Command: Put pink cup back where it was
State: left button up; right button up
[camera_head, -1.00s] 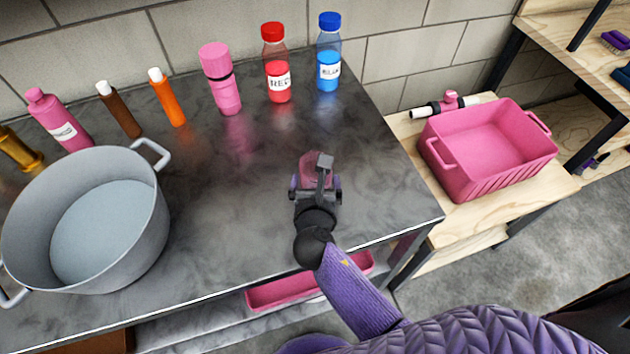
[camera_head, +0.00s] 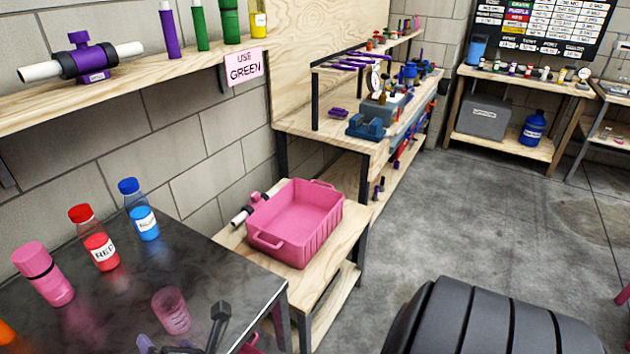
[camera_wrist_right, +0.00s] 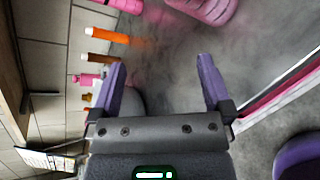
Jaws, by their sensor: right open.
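The translucent pink cup (camera_head: 171,311) stands upright on the dark table, near its right end, in the head view. My right gripper (camera_head: 180,345) is at the bottom edge of that view, just in front of the cup and partly cut off. In the right wrist view its two purple fingers (camera_wrist_right: 160,70) are spread with nothing between them. A ribbed pink shape, likely the cup (camera_wrist_right: 205,8), lies beyond the fingertips at the top edge. My left gripper is not in view.
A pink bottle (camera_head: 44,274), a red bottle (camera_head: 95,238) and a blue bottle (camera_head: 139,210) stand behind the cup. A pink tub (camera_head: 295,222) sits on a wooden bench to the right. A shelf above carries a "USE GREEN" sign (camera_head: 243,68).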

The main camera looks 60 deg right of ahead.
jog(key=s+f+m+g+y, duration=0.1)
jog(key=s+f+m+g, duration=0.2)
jog(key=s+f+m, duration=0.4)
jog(key=s+f+m+g+y, duration=0.1)
jog(key=s+f+m+g, duration=0.1)
jog(key=s+f+m, duration=0.6)
jog(key=s+d+f+m+g, duration=0.2)
jog(key=s+f, duration=0.5)
jog(key=s, duration=0.4)
jog(key=s+d+f+m+g, duration=0.2)
jog(key=s+f+m+g, duration=0.2)
jog(key=s, duration=0.8)
notch_tip(320, 180, down, 3)
jog(key=shift+d+m+g, duration=0.25)
jog(key=shift+m+g, duration=0.15)
jog(key=shift+g, duration=0.7)
jog(key=shift+w, duration=0.1)
